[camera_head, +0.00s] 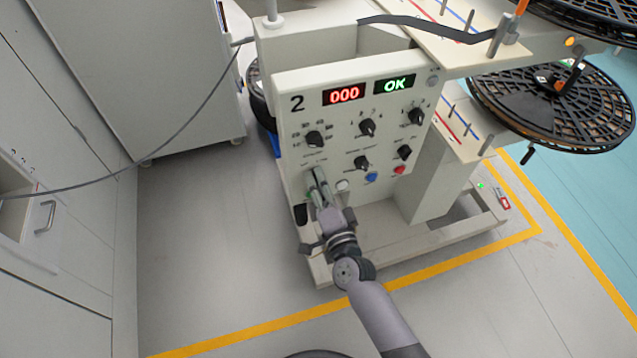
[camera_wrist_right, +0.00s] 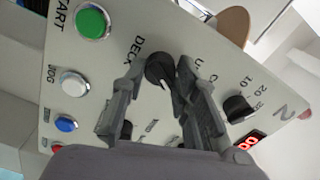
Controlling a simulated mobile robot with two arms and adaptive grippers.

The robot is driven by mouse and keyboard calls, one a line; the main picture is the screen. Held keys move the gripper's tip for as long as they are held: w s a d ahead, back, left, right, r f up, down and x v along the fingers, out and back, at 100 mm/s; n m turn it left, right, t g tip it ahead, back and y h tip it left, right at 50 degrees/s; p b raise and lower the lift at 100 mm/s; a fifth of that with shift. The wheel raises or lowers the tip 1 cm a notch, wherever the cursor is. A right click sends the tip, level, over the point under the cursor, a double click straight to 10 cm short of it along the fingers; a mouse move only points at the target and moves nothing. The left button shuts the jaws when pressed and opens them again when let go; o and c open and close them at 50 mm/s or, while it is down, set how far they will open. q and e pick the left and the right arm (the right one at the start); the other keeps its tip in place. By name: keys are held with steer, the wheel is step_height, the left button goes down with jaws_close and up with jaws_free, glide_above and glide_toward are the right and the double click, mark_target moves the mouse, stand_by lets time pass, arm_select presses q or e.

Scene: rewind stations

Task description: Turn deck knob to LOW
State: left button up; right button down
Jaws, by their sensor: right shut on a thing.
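The machine's cream panel (camera_head: 345,110), marked 2, carries several black knobs. In the right wrist view the deck knob (camera_wrist_right: 160,70) is a round black knob beside the word DECK. My right gripper (camera_head: 317,176) reaches the panel's lower left and covers this knob in the head view. In the right wrist view my right gripper (camera_wrist_right: 162,85) has one finger on each side of the knob, shut on it. Which mark the knob points to cannot be read. My left gripper is not in view.
A green START button (camera_wrist_right: 93,22) is close to the knob, with white (camera_head: 342,185), blue (camera_head: 371,177) and red (camera_head: 400,170) buttons alongside. The displays read 000 (camera_head: 344,94) and OK (camera_head: 394,85). Black reels (camera_head: 550,105) stand right; floor left of the machine is clear.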

steer(key=c, duration=1.2)
jaws_free()
steer(key=shift+c, duration=0.2)
steer(key=v, duration=1.2)
steer(key=s+d+f+n+g+h, duration=0.1)
steer(key=s+d+f+n+g, duration=0.15)
steer(key=f, duration=0.75)
steer(key=s+d+f+n+g, duration=0.2)
steer(key=s+f+n+g, duration=0.1)
steer(key=f, duration=0.6)
steer(key=s+d+f+n+g+h, duration=0.1)
steer(key=s+d+f+n+g, duration=0.15)
steer(key=f, duration=0.75)
steer(key=s+d+f+n+g+h, duration=0.1)
steer(key=s+d+f, duration=0.3)
steer(key=s, duration=0.4)
steer(key=s+d+f+n+g+h, duration=0.1)
steer(key=s+d+f+n+g, duration=0.1)
steer(key=s+d+f+g, duration=0.2)
steer(key=s+d+f+n+g+h, duration=0.1)
steer(key=s+d+f+n+g, duration=0.1)
steer(key=s+f, duration=0.6)
steer(key=s+d+g, duration=0.1)
steer(key=s+d, duration=0.1)
steer(key=s, duration=0.3)
steer(key=shift+s+d+f+n+h, duration=0.2)
steer(key=shift+s+d+n+h, duration=0.1)
steer(key=shift+s+d, duration=0.1)
